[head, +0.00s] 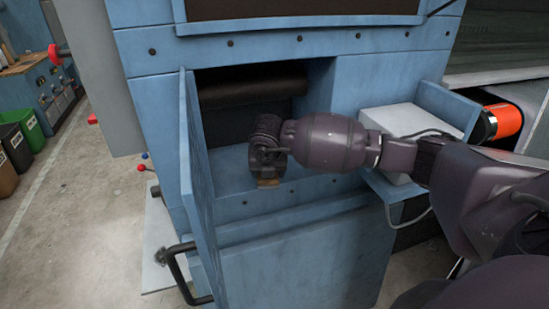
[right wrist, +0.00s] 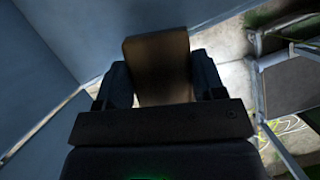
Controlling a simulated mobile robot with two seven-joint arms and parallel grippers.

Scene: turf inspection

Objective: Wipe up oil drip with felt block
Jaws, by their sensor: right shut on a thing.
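My right gripper (head: 267,172) reaches from the right into the open bay of the blue machine (head: 150,75). It is shut on the felt block (head: 268,183), a small tan-brown piece low at the bay's front lip. In the right wrist view the block (right wrist: 158,62) stands out between the two dark fingers of the gripper (right wrist: 160,80). I cannot tell whether the block touches the bay floor (head: 230,178). I see no oil drip in either view; the arm and gripper hide part of the bay. My left gripper is in neither view.
A blue door (head: 200,170) with a black handle (head: 178,277) stands open left of the bay. A dark roller (head: 253,85) crosses the bay's back. A pale box (head: 410,125) sits on a side shelf beneath my arm. Coloured bins (head: 28,130) stand far left.

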